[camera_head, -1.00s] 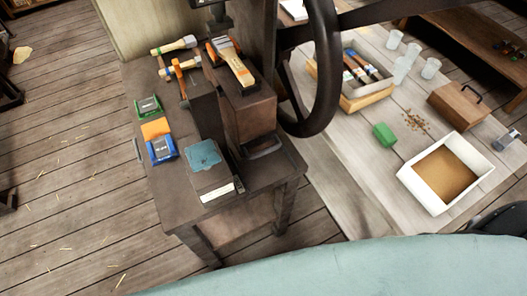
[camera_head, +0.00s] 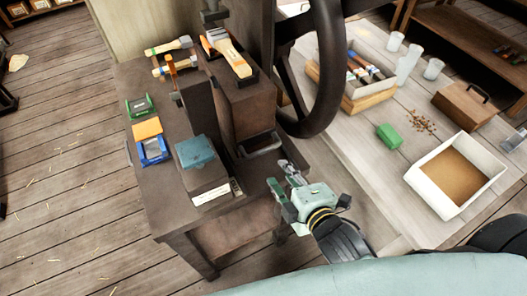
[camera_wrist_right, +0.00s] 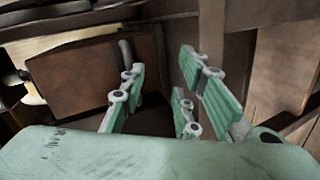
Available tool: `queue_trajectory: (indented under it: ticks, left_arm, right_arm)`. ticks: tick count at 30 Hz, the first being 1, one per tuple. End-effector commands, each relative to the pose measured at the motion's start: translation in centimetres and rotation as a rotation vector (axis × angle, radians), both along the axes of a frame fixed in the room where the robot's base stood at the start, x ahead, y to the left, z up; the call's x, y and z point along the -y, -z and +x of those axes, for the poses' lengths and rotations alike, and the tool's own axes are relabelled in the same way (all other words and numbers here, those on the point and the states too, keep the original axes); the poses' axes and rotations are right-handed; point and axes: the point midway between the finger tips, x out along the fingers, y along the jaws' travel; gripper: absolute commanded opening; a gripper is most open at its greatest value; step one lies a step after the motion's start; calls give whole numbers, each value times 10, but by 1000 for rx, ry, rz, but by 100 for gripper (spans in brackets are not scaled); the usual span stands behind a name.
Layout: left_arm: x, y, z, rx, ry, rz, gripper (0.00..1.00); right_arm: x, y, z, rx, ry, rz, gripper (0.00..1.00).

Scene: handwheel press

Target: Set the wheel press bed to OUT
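The wheel press stands on a dark wooden stand, with its large dark handwheel (camera_head: 322,70) on the right side. Low on the press is a dark bar handle (camera_head: 262,145) at the front of the bed; in the right wrist view a dark upright bar, likely this handle (camera_wrist_right: 126,55), is ahead of the fingers beside a brown block. My right gripper (camera_head: 282,177) is just below and right of the handle, apart from it. Its green-padded fingers are spread with nothing between them, as the right wrist view shows (camera_wrist_right: 160,95). My left gripper is not in view.
Floor at left is mostly clear.

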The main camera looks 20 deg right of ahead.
Motion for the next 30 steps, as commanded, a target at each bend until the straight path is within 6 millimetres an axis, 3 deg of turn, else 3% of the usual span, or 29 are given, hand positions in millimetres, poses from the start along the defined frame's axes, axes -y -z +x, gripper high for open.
queue_trajectory:
  ticks: [4,9,24,30]
  left_arm:
    - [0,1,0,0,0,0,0]
    - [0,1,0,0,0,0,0]
    - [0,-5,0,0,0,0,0]
    - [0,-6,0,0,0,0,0]
  right_arm:
    - [-14,-23,4,141,-100,-139,29]
    - [-21,-32,8,199,-136,-196,29]
    - [-33,-19,70,199,-134,-192,29]
    - [-35,-16,79,197,-134,-191,29]
